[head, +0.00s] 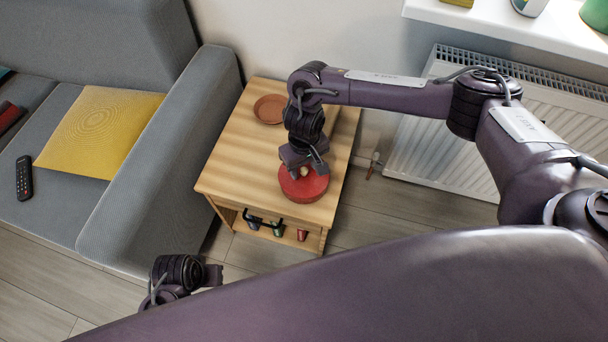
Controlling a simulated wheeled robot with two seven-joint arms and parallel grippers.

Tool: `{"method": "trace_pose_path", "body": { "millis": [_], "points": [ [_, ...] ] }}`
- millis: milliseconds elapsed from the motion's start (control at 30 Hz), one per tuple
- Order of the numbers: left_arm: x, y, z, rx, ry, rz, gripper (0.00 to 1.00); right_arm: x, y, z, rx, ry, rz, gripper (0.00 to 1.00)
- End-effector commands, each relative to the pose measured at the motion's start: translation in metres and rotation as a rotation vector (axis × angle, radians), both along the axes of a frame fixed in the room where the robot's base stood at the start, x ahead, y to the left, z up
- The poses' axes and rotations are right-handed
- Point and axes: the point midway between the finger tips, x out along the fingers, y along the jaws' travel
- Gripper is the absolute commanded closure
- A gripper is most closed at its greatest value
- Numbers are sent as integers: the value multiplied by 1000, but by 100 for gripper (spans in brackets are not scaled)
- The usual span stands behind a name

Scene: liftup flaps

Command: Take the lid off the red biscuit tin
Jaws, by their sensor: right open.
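The red biscuit tin (304,188) is round and stands on the wooden side table (232,170), near its front right part. Its lid appears to be on, with a small pale knob in the middle. My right gripper (304,170) is right above the lid, pointing down, with its fingers at the knob. It is open, and part of the lid is hidden behind it. My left gripper (213,276) is low at the lower left, away from the table, and mostly hidden; its fingers do not show clearly.
A brown clay dish (269,109) lies at the back of the table. Small items and a black handle show on the lower shelf. A grey sofa (150,190) with a yellow cushion (100,130) stands left, a white radiator (435,150) right. Bare tabletop lies left of the tin.

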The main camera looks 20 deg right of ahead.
Motion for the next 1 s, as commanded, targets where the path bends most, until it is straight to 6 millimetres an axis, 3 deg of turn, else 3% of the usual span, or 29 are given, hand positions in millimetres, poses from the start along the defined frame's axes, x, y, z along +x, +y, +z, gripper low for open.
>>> {"method": "trace_pose_path", "body": {
  "millis": [267,633,1000],
  "points": [
    [0,0,4,0,1,-2,60,0,0,-3,1,-1,0,55],
    [0,0,4,0,1,-2,60,0,0,-3,1,-1,0,100],
    [1,0,5,-1,-3,-1,60,0,0,2,1,-1,0,100]
  ]
}}
